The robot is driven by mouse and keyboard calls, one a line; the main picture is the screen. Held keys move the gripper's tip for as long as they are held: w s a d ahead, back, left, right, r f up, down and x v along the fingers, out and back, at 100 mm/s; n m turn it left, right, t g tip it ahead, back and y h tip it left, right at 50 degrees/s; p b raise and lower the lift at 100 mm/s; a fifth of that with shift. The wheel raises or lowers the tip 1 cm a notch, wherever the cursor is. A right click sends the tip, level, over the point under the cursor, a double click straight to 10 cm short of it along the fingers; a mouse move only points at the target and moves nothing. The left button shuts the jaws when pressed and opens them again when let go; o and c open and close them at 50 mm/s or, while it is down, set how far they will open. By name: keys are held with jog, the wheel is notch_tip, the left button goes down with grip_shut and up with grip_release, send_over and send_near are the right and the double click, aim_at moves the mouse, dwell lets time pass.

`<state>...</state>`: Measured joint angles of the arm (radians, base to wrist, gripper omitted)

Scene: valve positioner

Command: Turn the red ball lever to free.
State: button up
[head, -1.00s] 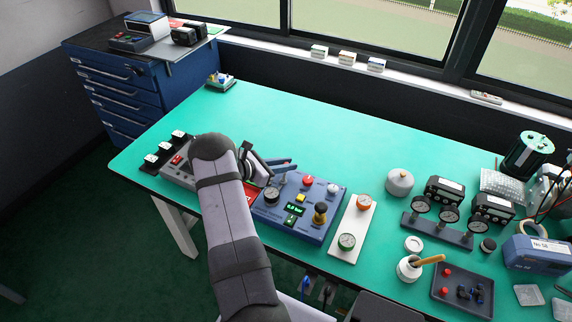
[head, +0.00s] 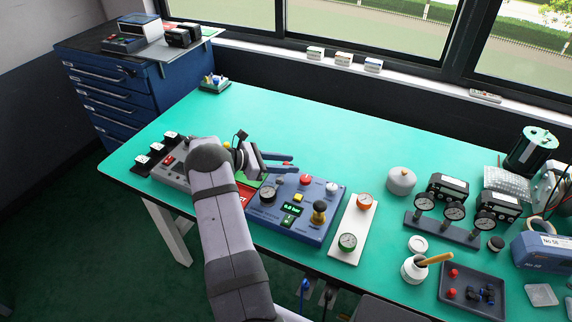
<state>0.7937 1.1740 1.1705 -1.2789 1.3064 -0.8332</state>
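I cannot make out the red ball lever; my arm covers part of the grey unit (head: 172,176) and the red and green plate (head: 244,194) at the left of the bench. A small yellow knob (head: 227,145) shows just behind my wrist. My gripper (head: 294,163) is above the bench, over the back edge of the blue panel (head: 296,228), with its fingers pointing right. The two fingers stand apart with nothing visible between them, so it looks open. A red button (head: 306,180) on the blue panel lies just below and right of the fingertips.
The blue panel also carries a gauge, a display and a black knob with a brass base (head: 319,212). A white plate (head: 353,229) with two gauges stands to its right. A grey gauge manifold (head: 440,230) is farther right. The back middle of the green bench (head: 300,125) is clear.

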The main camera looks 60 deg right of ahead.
jog(key=shift+w, duration=0.1)
jog(key=b+v, duration=0.2)
jog(key=v, duration=0.3)
jog(key=shift+w+a, duration=0.25)
jog(key=shift+a, duration=0.05)
jog(key=shift+w+a+r, duration=0.45)
